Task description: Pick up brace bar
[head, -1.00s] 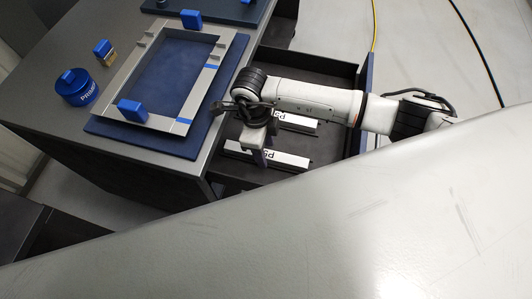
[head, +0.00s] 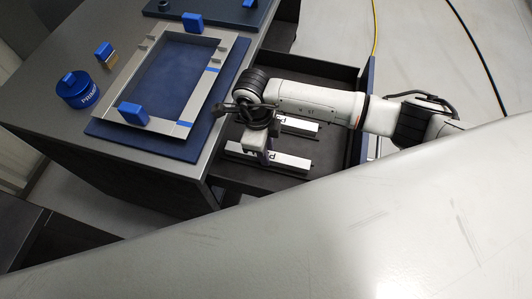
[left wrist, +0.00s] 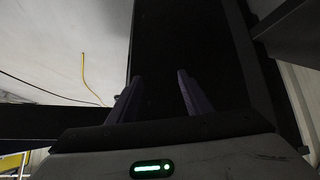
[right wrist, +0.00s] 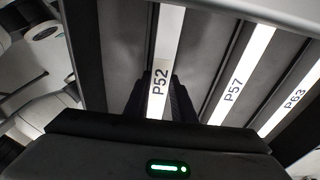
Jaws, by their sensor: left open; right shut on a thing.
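The brace bar, a white strip marked P52 (right wrist: 158,90), lies in its slot in the dark open drawer. In the right wrist view it runs between my right gripper's fingers (right wrist: 160,100), which are shut on it. In the head view my right gripper (head: 262,158) points down into the drawer at the left part of the nearer white bar (head: 292,161). I cannot tell any gap under the bar. My left gripper (left wrist: 155,95) is open and empty, seen only in the left wrist view, over a dark surface.
Bars P57 (right wrist: 238,75) and P63 (right wrist: 293,98) lie parallel beside P52. The drawer's wall (head: 310,68) rises around them. The workbench (head: 75,120) at the left carries a grey frame (head: 155,122), blue blocks and a blue primer can (head: 78,91).

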